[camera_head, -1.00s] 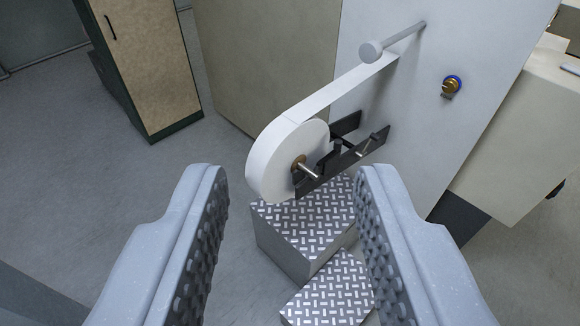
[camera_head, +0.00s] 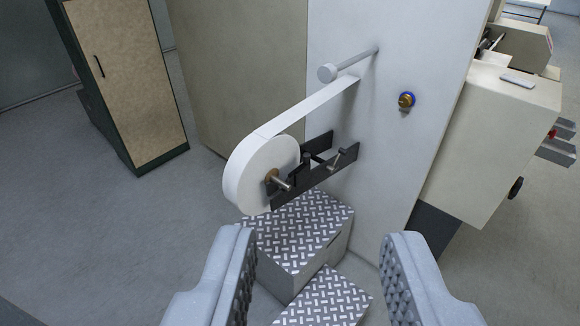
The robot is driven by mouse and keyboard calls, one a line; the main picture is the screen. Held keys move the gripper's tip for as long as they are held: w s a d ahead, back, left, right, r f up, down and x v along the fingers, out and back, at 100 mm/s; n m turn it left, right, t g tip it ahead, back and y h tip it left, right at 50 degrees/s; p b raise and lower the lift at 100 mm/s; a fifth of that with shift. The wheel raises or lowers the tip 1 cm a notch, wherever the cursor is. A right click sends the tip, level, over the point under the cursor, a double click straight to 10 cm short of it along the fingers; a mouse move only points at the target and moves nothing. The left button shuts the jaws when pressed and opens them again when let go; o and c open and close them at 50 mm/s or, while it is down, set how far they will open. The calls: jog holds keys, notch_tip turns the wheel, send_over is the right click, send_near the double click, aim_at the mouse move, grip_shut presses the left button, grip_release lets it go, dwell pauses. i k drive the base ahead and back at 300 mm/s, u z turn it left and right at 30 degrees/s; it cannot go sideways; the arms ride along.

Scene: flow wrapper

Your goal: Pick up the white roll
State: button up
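The white roll (camera_head: 258,172) hangs on a metal spindle in a dark bracket (camera_head: 318,178) on the side of the pale machine. A white strip runs from the roll up to a grey roller bar (camera_head: 347,66). My gripper (camera_head: 316,245) is open and empty, its two ridged fingers wide apart. It is in front of the roll and lower in the picture, apart from it. The roll's far side is hidden.
Patterned metal steps (camera_head: 300,235) stand below the roll, between my fingers in the picture. A wooden-door cabinet (camera_head: 128,75) stands at the left. A beige machine part (camera_head: 495,130) juts out at the right. Grey floor (camera_head: 110,215) is free at the left.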

aim_at(256, 161)
jog(key=z, duration=0.5)
jog(key=i, duration=1.35)
jog(key=u, duration=0.25)
